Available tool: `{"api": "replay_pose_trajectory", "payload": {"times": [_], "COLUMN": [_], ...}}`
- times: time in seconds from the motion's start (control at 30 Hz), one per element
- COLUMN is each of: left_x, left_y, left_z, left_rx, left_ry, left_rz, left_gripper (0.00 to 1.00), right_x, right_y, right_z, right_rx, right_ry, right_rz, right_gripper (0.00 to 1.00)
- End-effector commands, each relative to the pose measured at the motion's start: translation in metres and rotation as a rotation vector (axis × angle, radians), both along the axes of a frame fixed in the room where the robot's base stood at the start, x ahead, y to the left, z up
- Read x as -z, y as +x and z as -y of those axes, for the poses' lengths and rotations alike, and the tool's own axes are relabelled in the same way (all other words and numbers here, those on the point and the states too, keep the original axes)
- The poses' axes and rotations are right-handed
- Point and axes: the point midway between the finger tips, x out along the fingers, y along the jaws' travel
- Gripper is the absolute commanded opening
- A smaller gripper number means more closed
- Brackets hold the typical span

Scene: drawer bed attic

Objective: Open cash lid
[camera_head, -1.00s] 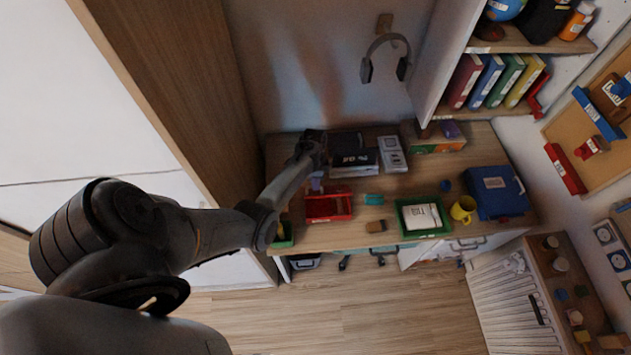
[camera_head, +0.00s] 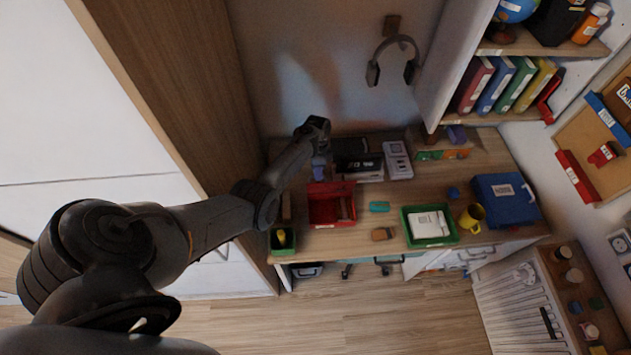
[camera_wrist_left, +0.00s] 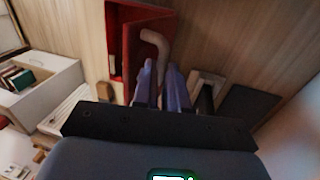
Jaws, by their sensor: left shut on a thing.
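The red cash box (camera_head: 332,219) stands on the left part of the desk. A red panel, seemingly its lid, is raised at its back, and the dark inside shows. My left gripper (camera_head: 319,172) reaches down at the back edge of this panel. In the left wrist view, the gripper's two purple fingers (camera_wrist_left: 160,82) are close together at the red panel (camera_wrist_left: 136,20). A pale curved handle (camera_wrist_left: 156,43) runs down between the fingertips, which appear to be shut on it. Where they touch is partly hidden. My right gripper is out of view.
Black and grey boxes (camera_head: 360,164) lie just right of the gripper. A green tray (camera_head: 432,240), yellow mug (camera_head: 470,217) and blue case (camera_head: 507,203) stand further right. A small green bin (camera_head: 283,241) is at the left front. The tall wooden panel (camera_head: 190,80) is close to my left arm.

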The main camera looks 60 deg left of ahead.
Motion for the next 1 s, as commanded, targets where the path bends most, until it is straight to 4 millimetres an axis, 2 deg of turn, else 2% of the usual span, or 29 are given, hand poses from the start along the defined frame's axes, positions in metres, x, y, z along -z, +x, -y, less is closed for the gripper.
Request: {"api": "replay_pose_trajectory", "payload": {"times": [0.27,0.3,0.43,0.77,0.87,1.0], "left_x": [0.004,0.005,0.004,0.000,-0.006,-0.025], "left_y": [-0.004,-0.004,-0.003,-0.002,-0.001,0.001], "left_z": [0.002,0.002,0.002,0.001,-0.001,-0.004], "left_rx": [-0.003,-0.003,-0.002,0.000,-0.001,-0.001], "left_ry": [-0.004,-0.004,-0.004,-0.003,-0.002,-0.002], "left_rz": [-0.010,-0.010,-0.009,-0.005,-0.004,-0.003], "left_gripper": [0.00,0.18,0.38,0.38,0.38,0.38], "right_x": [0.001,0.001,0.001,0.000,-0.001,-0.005], "right_y": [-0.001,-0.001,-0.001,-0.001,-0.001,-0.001], "right_z": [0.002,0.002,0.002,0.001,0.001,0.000], "right_rx": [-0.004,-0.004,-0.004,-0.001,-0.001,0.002], "right_ry": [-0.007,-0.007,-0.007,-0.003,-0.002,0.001], "right_rz": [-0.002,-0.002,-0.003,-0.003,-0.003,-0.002], "right_gripper": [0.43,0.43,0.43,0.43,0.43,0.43]}}
